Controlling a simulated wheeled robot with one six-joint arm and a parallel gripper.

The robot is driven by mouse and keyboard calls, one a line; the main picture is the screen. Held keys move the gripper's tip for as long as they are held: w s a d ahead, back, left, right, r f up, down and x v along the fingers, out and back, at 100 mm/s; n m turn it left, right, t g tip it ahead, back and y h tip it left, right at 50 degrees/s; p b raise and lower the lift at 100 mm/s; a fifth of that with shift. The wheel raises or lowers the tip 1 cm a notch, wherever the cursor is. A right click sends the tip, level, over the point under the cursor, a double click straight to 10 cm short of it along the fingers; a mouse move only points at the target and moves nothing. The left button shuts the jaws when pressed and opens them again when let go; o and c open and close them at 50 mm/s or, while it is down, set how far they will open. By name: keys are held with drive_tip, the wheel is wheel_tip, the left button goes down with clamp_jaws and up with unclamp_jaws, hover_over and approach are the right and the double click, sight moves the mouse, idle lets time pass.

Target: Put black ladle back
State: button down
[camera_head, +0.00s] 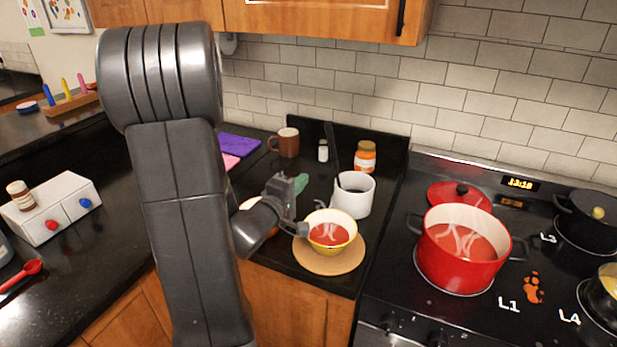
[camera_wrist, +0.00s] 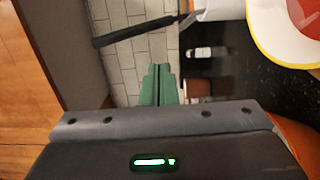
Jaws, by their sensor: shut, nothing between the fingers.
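A black ladle (camera_head: 332,147) stands in a white crock (camera_head: 353,197) on the black counter, its dark handle rising above the rim and leaning left. Its lower end is hidden inside the crock. In the wrist view the ladle's handle (camera_wrist: 132,32) sticks out sideways from the white crock (camera_wrist: 218,9), apart from my fingers. My gripper (camera_head: 300,183) is left of the crock, above and behind the yellow bowl. Its green fingers (camera_wrist: 160,85) are together with nothing between them.
A yellow bowl (camera_head: 345,219) of red soup sits on a round cork mat (camera_head: 330,262) close to my gripper. A red pot (camera_head: 460,262) of soup stands on the stove to the right. A brown mug (camera_head: 288,143), small white-capped jar (camera_head: 323,151) and orange jar (camera_head: 365,160) stand behind.

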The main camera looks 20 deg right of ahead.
drive_tip(key=shift+v, duration=1.5)
drive_tip(key=shift+d, duration=0.1)
